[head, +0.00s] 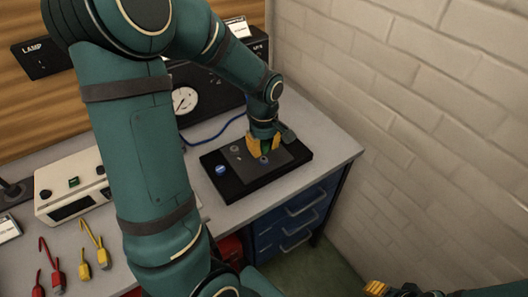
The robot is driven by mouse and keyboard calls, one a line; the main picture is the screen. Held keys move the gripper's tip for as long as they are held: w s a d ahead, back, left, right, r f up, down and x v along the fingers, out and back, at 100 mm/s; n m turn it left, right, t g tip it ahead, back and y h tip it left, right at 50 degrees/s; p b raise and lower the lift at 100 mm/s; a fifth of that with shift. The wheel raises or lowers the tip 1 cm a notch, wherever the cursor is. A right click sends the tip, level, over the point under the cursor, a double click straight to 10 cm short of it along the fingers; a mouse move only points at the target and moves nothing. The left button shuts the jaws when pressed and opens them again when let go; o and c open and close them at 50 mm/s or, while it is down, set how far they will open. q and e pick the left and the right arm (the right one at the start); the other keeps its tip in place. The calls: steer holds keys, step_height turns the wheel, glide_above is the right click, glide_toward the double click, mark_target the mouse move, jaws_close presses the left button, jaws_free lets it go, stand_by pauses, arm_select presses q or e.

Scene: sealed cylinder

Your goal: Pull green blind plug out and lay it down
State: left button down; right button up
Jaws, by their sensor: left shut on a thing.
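My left gripper (263,145) reaches down over the dark block (223,186) on the grey bench, its yellow fingers shut on the green blind plug (266,150). Only a little of the plug shows between the fingers. I cannot tell whether it still sits in its port or is just clear of it. A blue round plug (221,169) sits on the block to the left, with a grey round fitting (236,149) behind it. My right gripper (376,288) shows only its yellow tips at the bottom edge, away from the bench.
A gauge (184,100) stands behind the block, with a blue hose (213,134) running from it. A white box (73,188) and red and yellow leads (93,244) lie left. A brick wall (430,120) bounds the right. Some bare bench (325,150) lies right of the block.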

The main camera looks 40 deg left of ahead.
arm_select(q)
steer(key=shift+r+p, duration=0.95)
steer(key=shift+r, duration=0.45)
arm_select(e)
steer(key=shift+r, duration=1.05)
arm_select(q)
steer(key=shift+w+d, duration=0.1)
arm_select(e)
steer(key=shift+f, duration=0.1)
